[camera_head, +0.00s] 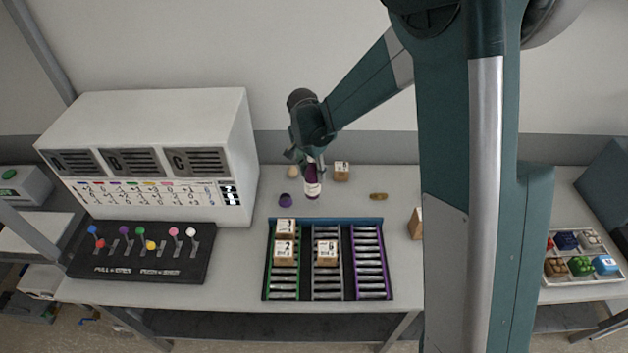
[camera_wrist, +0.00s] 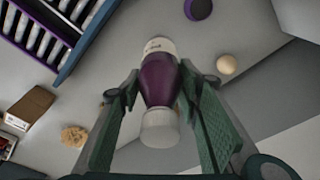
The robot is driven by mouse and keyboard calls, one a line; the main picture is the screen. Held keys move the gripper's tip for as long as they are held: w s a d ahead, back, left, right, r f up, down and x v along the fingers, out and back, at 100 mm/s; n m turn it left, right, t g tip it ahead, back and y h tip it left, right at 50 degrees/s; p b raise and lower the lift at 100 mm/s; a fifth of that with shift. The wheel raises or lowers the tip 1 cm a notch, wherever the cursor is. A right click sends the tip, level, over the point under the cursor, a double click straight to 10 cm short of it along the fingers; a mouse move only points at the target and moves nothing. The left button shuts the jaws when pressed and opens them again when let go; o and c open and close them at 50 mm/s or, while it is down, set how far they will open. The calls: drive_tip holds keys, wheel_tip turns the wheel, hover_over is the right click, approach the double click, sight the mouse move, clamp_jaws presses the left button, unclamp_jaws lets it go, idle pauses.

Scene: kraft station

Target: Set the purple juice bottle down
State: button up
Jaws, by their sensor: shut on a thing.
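The purple juice bottle (camera_head: 312,182) has a white label and a pale cap. In the head view it is upright, below my gripper (camera_head: 313,166), over the table behind the roller rack. In the wrist view the bottle (camera_wrist: 159,82) lies between the two green fingers of my gripper (camera_wrist: 160,98), which is shut on it. Its cap points toward the wrist camera. I cannot tell whether its base touches the table (camera_head: 400,197).
A purple cup-like item (camera_head: 292,200) and a pale ball (camera_wrist: 227,65) are near the bottle. The rack (camera_head: 329,223) holding boxes is in front. A lever panel (camera_head: 140,252) stands left.

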sight(314, 180)
drive_tip(key=shift+f, duration=2.1)
drive_tip(key=shift+f, duration=0.15)
drive_tip(key=o, duration=1.1)
drive_tip(key=shift+o, duration=0.2)
drive_tip(key=shift+r, duration=0.2)
drive_tip(key=shift+s+a+r, duration=0.2)
drive_tip(key=shift+r, duration=1.8)
drive_tip(key=shift+s+a+r, duration=0.25)
drive_tip(key=shift+r, duration=1.7)
drive_tip(key=shift+s+a+r, duration=0.2)
drive_tip(key=shift+r, duration=1.8)
